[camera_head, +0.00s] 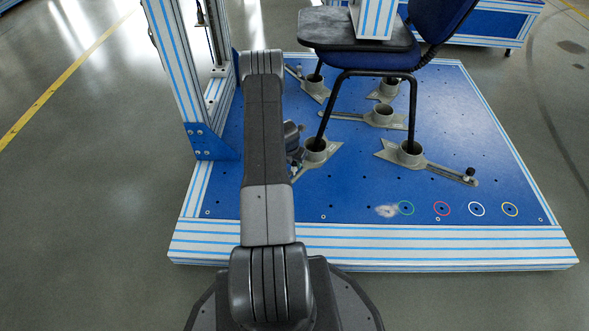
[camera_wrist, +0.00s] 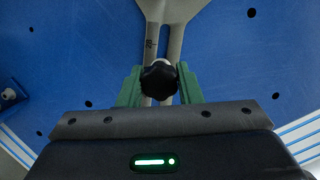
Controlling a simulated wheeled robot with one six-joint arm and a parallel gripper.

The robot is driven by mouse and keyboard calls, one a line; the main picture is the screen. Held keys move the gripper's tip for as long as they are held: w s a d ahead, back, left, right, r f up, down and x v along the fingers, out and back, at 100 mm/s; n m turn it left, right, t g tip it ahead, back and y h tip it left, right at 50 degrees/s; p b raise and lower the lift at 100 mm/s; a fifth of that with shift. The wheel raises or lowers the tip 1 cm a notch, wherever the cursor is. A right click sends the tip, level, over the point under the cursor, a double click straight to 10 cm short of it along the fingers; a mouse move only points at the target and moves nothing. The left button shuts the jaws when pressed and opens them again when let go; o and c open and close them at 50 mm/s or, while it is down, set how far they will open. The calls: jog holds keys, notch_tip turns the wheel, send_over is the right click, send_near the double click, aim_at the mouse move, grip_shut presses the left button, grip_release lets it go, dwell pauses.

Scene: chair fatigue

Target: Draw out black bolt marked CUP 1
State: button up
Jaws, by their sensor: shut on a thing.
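In the wrist view a black bolt (camera_wrist: 159,78) with a lobed knob head stands at the slot of a grey metal arm (camera_wrist: 173,12). My gripper (camera_wrist: 160,88) has its green fingers on either side of the knob and is shut on it. The slotted arm has a small scale mark beside the slot. No CUP 1 marking is readable. In the head view my arm hides most of the gripper, which is close to the front left cup (camera_head: 316,151). The bolt's shank is hidden under its head.
A blue chair (camera_head: 372,60) stands with its legs in grey cups on a blue base plate (camera_head: 350,190). Another black-knobbed bolt (camera_head: 470,174) is at the front right cup's arm. A striped upright post (camera_head: 178,65) stands left of my arm. Coloured rings mark the front right of the plate.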

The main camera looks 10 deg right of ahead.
jog(key=shift+p+v, duration=0.65)
jog(key=shift+v, duration=0.35)
jog(key=shift+w+d+r, duration=0.1)
jog(key=shift+w+d, duration=0.05)
jog(key=shift+w, duration=0.05)
jog(key=shift+w+d+p+v, duration=0.15)
jog(key=shift+w+p+v, duration=0.05)
jog(key=shift+p+v, duration=0.65)
jog(key=shift+w+d+p+v, duration=0.15)
jog(key=shift+p+v, duration=0.5)
jog(key=shift+v, duration=0.4)
jog(key=shift+r, duration=0.15)
